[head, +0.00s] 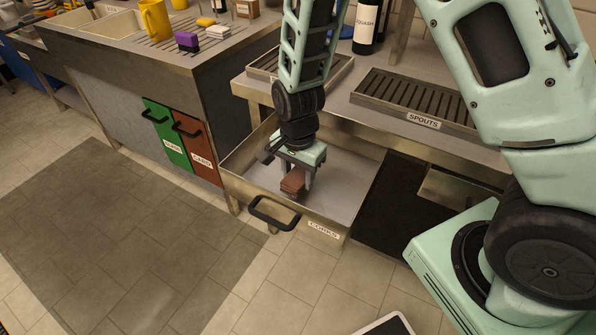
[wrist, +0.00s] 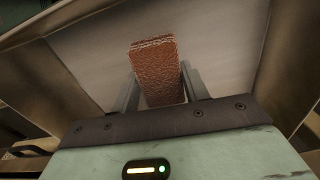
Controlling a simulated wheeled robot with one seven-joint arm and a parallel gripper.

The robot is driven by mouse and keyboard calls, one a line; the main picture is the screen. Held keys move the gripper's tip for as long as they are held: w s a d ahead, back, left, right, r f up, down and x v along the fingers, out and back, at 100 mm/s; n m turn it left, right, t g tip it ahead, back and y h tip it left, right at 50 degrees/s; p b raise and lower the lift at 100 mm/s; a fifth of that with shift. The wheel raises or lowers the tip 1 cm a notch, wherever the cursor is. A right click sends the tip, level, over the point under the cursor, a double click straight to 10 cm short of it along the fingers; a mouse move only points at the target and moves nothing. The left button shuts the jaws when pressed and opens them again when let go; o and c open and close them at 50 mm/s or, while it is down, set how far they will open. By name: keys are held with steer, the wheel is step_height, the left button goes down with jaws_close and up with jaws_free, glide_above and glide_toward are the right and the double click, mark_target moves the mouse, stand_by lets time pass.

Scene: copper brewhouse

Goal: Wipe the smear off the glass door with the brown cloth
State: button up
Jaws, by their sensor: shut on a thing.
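My gripper (head: 297,180) points down into an open drawer labelled CORKS (head: 345,205). It is shut on a brown folded cloth (head: 292,184), which sits between the two fingers. In the wrist view the brown cloth (wrist: 160,72) stands between the fingers of my gripper (wrist: 160,85), with its textured face showing. The drawer floor is close beneath it; whether the cloth touches the floor I cannot tell. I cannot make out the glass door or a smear in either view.
A drip tray labelled SPOUTS (head: 415,100) lies on the counter above the drawer. Green (head: 166,133) and red-brown (head: 196,147) labelled fronts are left of the drawer. A sink counter (head: 172,60) holds a yellow jug (head: 156,20). Tiled floor (head: 110,240) is clear at left.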

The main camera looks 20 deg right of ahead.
mark_target(298, 175)
steer(key=shift+f+b, duration=0.85)
steer(key=shift+f, duration=0.7)
steer(key=o, duration=0.9)
steer(key=shift+r, duration=0.1)
steer(key=shift+o, duration=0.2)
steer(key=shift+p, duration=0.35)
steer(key=c, duration=1.1)
steer(key=shift+c, duration=0.2)
steer(key=shift+r, duration=0.1)
